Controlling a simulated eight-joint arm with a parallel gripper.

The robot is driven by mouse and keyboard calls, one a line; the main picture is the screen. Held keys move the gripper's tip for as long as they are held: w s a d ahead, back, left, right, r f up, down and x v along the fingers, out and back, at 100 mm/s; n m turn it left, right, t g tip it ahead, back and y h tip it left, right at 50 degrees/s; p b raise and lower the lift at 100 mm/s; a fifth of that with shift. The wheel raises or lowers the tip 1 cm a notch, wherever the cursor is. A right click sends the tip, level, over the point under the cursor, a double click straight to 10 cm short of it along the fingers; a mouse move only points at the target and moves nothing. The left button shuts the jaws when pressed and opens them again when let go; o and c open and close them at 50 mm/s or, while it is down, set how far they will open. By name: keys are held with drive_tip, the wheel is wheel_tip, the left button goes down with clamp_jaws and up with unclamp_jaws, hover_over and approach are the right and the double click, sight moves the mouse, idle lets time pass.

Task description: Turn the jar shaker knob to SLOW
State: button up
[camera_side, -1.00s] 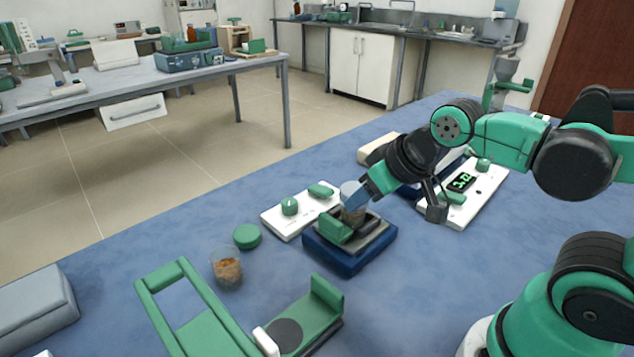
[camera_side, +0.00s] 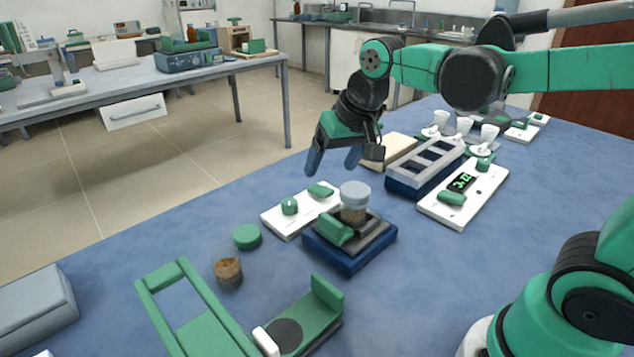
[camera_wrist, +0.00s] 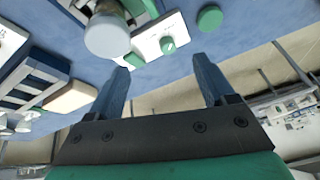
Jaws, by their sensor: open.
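The jar shaker (camera_side: 352,242) is a blue base with a dark platform and a green clamp block, in the middle of the side view. A lidded jar (camera_side: 354,203) with brown contents stands upright on it. Behind it lies a white control panel (camera_side: 270,219) with a round green knob (camera_side: 289,206) and a longer green switch (camera_side: 320,191). The knob also shows in the wrist view (camera_wrist: 168,45); its setting is too small to read. My gripper (camera_side: 332,166) is open and empty, above and behind the panel, fingers pointing down, apart from everything.
An open glass of brown material (camera_side: 228,270) and a green lid (camera_side: 247,236) stand left of the panel. A blue rack (camera_side: 425,165) and a white unit with a green display (camera_side: 463,194) stand right. A green frame (camera_side: 190,310) is at front left.

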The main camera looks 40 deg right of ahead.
drive_tip(key=w+f+m+g, duration=0.2)
drive_tip(key=w+m, duration=0.1)
drive_tip(key=w, duration=0.4)
drive_tip(key=m+g, duration=0.2)
drive_tip(key=m, duration=0.2)
hover_over(290, 201)
wheel_tip(290, 201, down, 5)
drive_tip(key=shift+s+a+f, duration=0.1)
drive_tip(key=shift+s, duration=0.05)
drive_tip(key=shift+w+f+g, duration=0.25)
drive_tip(key=shift+f+g, duration=0.15)
drive_tip(key=shift+f, duration=2.9)
clamp_jaws()
